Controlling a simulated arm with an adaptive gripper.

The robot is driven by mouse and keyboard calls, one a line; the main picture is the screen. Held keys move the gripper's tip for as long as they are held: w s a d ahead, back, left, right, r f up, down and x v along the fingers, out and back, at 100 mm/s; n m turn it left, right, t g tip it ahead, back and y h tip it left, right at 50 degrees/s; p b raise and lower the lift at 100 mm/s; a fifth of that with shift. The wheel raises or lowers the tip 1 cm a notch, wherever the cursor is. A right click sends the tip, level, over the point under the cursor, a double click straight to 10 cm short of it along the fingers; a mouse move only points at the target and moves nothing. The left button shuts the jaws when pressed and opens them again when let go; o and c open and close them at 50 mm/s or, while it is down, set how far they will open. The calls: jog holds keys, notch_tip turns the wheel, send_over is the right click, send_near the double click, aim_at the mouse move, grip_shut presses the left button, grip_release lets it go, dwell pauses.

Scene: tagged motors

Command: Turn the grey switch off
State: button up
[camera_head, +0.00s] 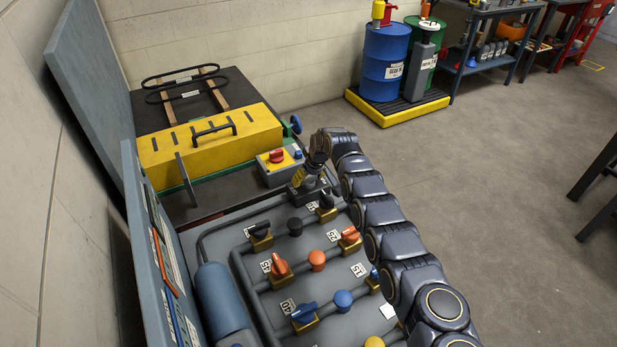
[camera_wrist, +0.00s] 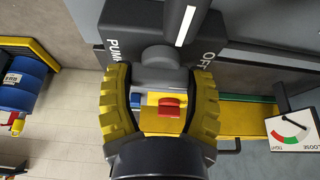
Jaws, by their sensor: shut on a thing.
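The grey switch (camera_wrist: 160,56) shows in the wrist view between my gripper's fingertips (camera_wrist: 161,72). It sits on a dark grey plate, with PUMP lettered at left and OFF at right. A dark lever or pointer with a white stripe (camera_wrist: 187,25) rises above it, slightly tilted, its lower end near the OFF side. My yellow-and-black fingers are closed around the switch. In the head view, my gripper (camera_head: 312,175) reaches down to the labelled plate (camera_head: 304,195) at the panel's far end and hides most of the switch.
The grey panel (camera_head: 222,239) carries pipes, valves and coloured knobs close to my arm. Beyond it stands a grey box with a red switch (camera_head: 277,156), beside a yellow machine cover (camera_head: 213,142). A blue upright board (camera_head: 148,240) borders the left. Open floor (camera_head: 500,190) lies to the right.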

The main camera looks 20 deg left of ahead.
jog(key=shift+r, duration=0.1)
jog(key=o, duration=1.1)
jog(key=v, duration=1.2)
